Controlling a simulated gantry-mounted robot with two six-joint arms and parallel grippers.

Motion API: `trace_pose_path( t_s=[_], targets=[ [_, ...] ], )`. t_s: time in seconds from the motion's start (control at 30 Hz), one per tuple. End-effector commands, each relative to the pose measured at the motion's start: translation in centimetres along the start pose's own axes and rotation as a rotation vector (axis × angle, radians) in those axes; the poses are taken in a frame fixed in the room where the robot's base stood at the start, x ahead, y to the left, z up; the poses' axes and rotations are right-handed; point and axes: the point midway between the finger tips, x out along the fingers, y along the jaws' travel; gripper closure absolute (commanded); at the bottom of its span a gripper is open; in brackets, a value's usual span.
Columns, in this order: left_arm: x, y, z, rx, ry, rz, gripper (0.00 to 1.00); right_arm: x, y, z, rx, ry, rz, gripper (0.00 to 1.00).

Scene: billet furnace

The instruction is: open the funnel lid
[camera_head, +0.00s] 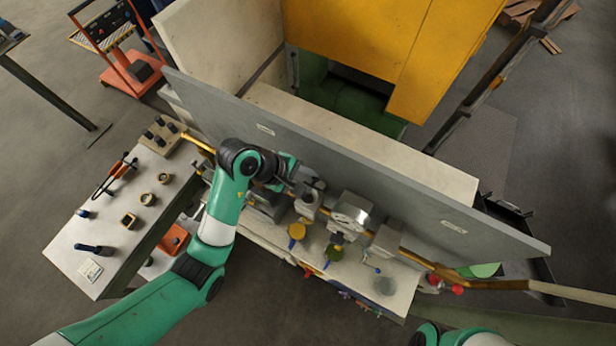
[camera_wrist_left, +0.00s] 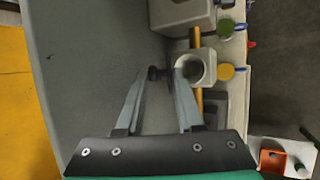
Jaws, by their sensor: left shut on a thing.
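The funnel (camera_wrist_left: 195,68) is a light grey cup with a round dark mouth, and part of that mouth shows in the left wrist view. A small dark knob (camera_wrist_left: 156,73) sits beside the mouth, between my left fingertips (camera_wrist_left: 163,74). The lid appears tilted up, off at least part of the mouth, but its plate is mostly hidden by the fingers. My left gripper (camera_head: 291,184) is shut on the knob. In the head view the funnel (camera_head: 311,197) stands on the bench just right of the gripper. My right gripper is out of view; only part of my right arm shows at the bottom.
A tall grey panel (camera_head: 330,155) runs close behind the funnel. A brass pipe (camera_head: 418,258) passes along the bench, with a boxed gauge (camera_head: 350,215) and yellow (camera_head: 297,232) and green (camera_head: 333,254) handles nearby. A side table (camera_head: 120,225) with small parts stands at left.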

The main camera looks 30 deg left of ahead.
Motion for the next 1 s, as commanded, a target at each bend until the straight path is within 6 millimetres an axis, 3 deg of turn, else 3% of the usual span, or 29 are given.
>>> trace_pose_path(
  t_s=[0.6,0.63,0.73,0.77,1.0],
  targets=[
    [0.26,0.95,-0.09,-0.052,0.000,-0.124,1.00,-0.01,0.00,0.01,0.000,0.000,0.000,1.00],
    [0.26,0.95,-0.09,-0.051,0.000,-0.123,0.62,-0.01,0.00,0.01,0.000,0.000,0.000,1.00],
    [0.25,0.95,-0.08,-0.051,0.000,-0.123,0.44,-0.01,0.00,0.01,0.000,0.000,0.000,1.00],
    [0.25,0.94,-0.09,-0.051,0.000,-0.124,0.40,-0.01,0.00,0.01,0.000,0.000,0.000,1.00],
    [0.24,0.92,-0.08,-0.051,0.000,-0.124,0.40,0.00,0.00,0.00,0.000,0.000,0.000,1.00]
  ],
)
